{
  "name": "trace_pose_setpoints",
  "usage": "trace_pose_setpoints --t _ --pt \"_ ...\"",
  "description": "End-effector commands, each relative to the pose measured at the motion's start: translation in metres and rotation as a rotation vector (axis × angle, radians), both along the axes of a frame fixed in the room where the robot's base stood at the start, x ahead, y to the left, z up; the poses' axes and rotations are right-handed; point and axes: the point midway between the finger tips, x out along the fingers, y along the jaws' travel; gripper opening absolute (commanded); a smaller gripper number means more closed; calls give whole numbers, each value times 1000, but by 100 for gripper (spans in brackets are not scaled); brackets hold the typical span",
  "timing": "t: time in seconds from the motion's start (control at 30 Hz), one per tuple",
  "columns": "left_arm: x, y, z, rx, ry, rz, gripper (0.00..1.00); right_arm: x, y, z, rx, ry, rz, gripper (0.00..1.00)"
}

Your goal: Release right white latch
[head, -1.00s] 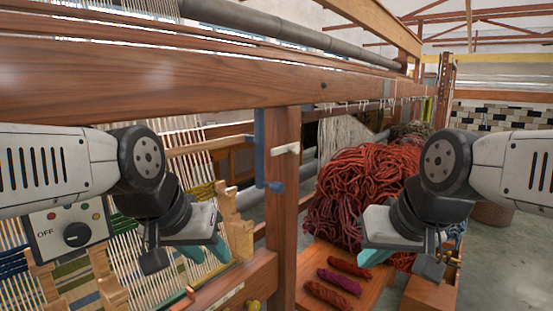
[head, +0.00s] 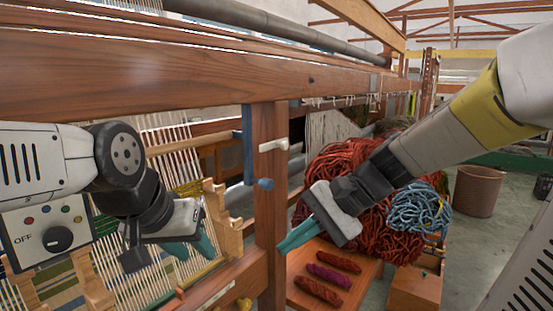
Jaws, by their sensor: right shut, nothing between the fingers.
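The white latch (head: 274,145) is a small handle on the upper part of the wooden loom post (head: 270,200). My left gripper (head: 190,251) is in front of the warp threads, left of the post. Its two teal fingertips show apart, with nothing seen between them.
A control box with a black knob (head: 58,238) is at lower left. A heap of red wool (head: 345,170) and a blue skein (head: 419,208) are behind my right arm. Small skeins (head: 330,275) lie on a wooden bench. A basket (head: 478,190) stands at right.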

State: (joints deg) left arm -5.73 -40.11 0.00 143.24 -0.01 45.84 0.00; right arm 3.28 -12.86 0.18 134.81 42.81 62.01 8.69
Motion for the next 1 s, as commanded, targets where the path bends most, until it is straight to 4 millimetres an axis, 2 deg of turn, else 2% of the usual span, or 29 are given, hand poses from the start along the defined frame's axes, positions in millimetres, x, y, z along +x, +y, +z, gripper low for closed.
trace_pose_setpoints --t 0.1,0.17,0.23,0.4,0.5,0.6,0.7,1.0 --pt "0 0 0 0 0 0 36 45 22 10 283 237 -156 0" --pt "0 0 0 0 0 0 36 74 27 18 431 340 -238 0" --pt "0 0 0 0 0 0 36 111 25 25 603 447 -335 0" --pt "0 0 0 0 0 0 36 195 -7 26 969 623 -539 0" --pt "0 0 0 0 0 0 36 229 -30 21 1123 674 -625 0" --pt "0 0 0 0 0 0 36 250 -48 15 1220 696 -679 0" --pt "0 0 0 0 0 0 36 259 -57 13 1266 706 -704 0" --pt "0 0 0 0 0 0 36 261 -58 13 1275 704 -709 0"
